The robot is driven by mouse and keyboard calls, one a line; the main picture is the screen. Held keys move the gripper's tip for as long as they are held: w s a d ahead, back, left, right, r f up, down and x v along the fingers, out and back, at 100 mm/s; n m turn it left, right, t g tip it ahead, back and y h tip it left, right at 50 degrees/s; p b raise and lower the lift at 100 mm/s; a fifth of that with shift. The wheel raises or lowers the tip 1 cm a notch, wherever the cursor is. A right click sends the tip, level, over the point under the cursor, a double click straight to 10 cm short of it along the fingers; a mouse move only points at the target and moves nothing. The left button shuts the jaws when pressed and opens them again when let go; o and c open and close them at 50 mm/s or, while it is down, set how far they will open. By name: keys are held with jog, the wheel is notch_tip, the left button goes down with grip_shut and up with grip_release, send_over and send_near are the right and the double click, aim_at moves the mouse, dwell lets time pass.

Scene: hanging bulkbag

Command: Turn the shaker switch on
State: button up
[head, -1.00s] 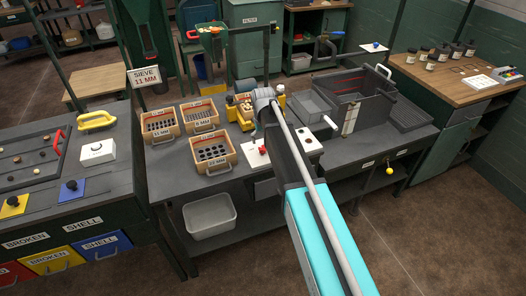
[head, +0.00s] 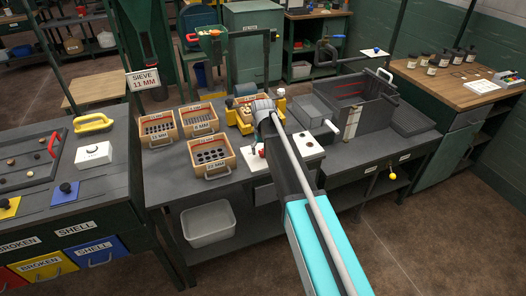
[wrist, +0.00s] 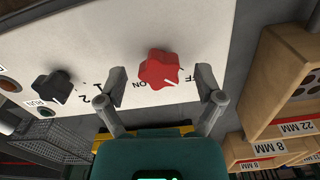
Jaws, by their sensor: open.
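The shaker switch is a red lobed knob (wrist: 158,69) on a white panel (wrist: 215,22) in the wrist view. The word OFF is printed at its right and ON at its lower left; I cannot tell which the knob points to. My gripper (wrist: 161,82) is open, with one fingertip on each side of the knob and gaps showing at both sides. In the head view my gripper (head: 258,146) is low over the left part of the white panel (head: 308,147), and the knob is mostly hidden there.
A black knob (wrist: 52,87) marked 1 and 2 sits on the same panel. Labelled sieve boxes (head: 210,155) stand left of my gripper. A yellow-sided shaker (head: 239,118) is behind it. A grey bin (head: 357,100) stands to the right.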

jog(key=c, duration=1.1)
jog(key=shift+c, duration=0.2)
jog(key=shift+m, duration=0.3)
jog(key=m, duration=1.2)
jog(key=shift+a, duration=0.1)
jog(key=m, duration=0.5)
jog(key=shift+m, duration=0.3)
